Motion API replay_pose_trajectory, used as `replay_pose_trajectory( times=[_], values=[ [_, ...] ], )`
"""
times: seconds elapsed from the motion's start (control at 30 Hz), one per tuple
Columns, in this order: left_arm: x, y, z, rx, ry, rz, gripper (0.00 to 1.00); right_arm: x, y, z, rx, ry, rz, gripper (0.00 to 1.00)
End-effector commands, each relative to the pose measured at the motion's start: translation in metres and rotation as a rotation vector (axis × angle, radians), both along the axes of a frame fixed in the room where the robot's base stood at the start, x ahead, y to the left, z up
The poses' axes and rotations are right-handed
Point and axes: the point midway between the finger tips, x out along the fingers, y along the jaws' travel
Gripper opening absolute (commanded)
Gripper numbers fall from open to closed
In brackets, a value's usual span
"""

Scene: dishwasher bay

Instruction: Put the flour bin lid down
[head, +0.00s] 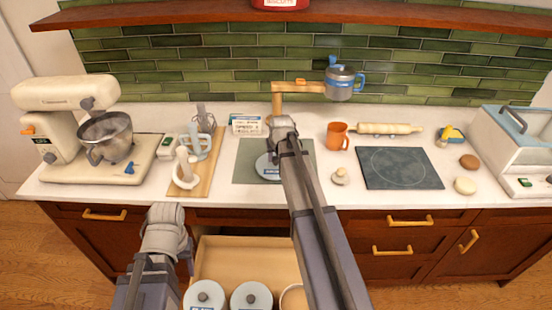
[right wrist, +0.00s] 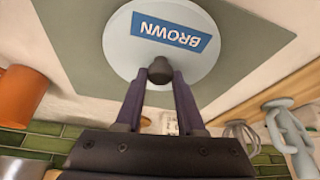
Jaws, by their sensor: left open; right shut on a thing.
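A round pale grey lid (head: 268,168) with a dark knob and a blue label is over the grey-green mat (head: 243,152) on the counter. In the right wrist view the lid's label (right wrist: 160,35) reads BROWN, upside down. My right gripper (right wrist: 160,76) is shut on the knob. The lid looks level and close to the mat; I cannot tell whether it touches. An open-topped bin (head: 293,301) stands in the drawer beside two lidded bins (head: 204,296) (head: 251,298). My left gripper (head: 183,258) is open by the drawer's left side, its fingers mostly hidden.
Left of the mat are a wooden board (head: 201,178) with utensils and a stand mixer (head: 88,130). An orange mug (head: 337,136), a small pale knobbed object (head: 340,177) and a dark slate board (head: 400,168) lie to the right. The open drawer (head: 245,255) juts out below the counter.

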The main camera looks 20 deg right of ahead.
Motion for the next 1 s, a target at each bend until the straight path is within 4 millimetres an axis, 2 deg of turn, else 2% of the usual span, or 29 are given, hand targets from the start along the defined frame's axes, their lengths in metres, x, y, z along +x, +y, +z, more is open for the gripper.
replay_pose_trajectory(
  times=[0.07,0.1,0.33,0.73,1.0],
  values=[
    [0.000,0.000,-0.004,0.000,0.000,0.000,0.50,0.000,0.000,-0.004,0.000,0.000,0.000,0.00],
    [0.000,0.000,-0.003,0.000,0.000,0.000,0.50,0.000,0.000,-0.003,0.000,0.000,0.000,0.40],
    [0.000,0.000,-0.003,0.000,0.000,0.000,0.50,0.000,0.000,-0.003,0.000,0.000,0.000,0.66],
    [0.000,0.000,0.001,0.000,0.000,0.000,0.50,0.000,0.000,0.001,0.000,0.000,0.000,0.68],
    [0.000,0.000,0.025,0.000,0.000,-0.001,0.50,-0.009,0.002,0.025,0.000,0.000,0.000,0.68]
  ],
)
